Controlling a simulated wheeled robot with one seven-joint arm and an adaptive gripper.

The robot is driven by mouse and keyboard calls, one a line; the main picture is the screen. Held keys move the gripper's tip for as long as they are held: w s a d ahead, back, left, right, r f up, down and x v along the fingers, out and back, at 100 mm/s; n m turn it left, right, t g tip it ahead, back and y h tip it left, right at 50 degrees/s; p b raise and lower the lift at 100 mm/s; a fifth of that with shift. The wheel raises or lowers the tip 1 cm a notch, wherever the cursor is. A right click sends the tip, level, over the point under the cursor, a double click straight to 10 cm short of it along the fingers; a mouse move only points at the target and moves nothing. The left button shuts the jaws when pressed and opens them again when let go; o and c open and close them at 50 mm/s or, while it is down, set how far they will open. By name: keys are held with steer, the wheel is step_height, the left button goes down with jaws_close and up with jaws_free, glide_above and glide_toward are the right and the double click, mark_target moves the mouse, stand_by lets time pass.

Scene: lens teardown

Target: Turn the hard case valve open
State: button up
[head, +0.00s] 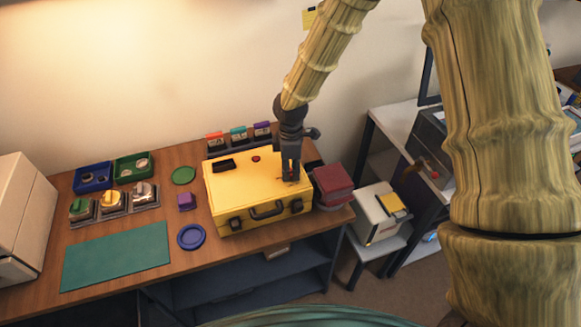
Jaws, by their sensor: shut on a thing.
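The yellow hard case (225,189) lies closed on the wooden table, its handle and latches on the front side. My gripper (290,178) points down over the right part of the lid. Its fingers are shut on the small valve there. The fingers hide most of the valve, and only a bit of red shows between them. How far the valve is turned cannot be told.
A small red knob (255,158) and a dark label (224,165) are also on the lid. A dark red box (333,184) stands close to the case's right side. A purple block (186,201) and a blue ring (191,237) lie to the left. The green mat (115,257) is bare.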

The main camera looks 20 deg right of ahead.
mark_target(291, 169)
steer(key=shift+n, duration=0.3)
steer(key=o, duration=1)
steer(key=shift+d, duration=0.1)
step_height(291, 169, up, 12)
steer(key=shift+r, duration=0.1)
stand_by(0.6)
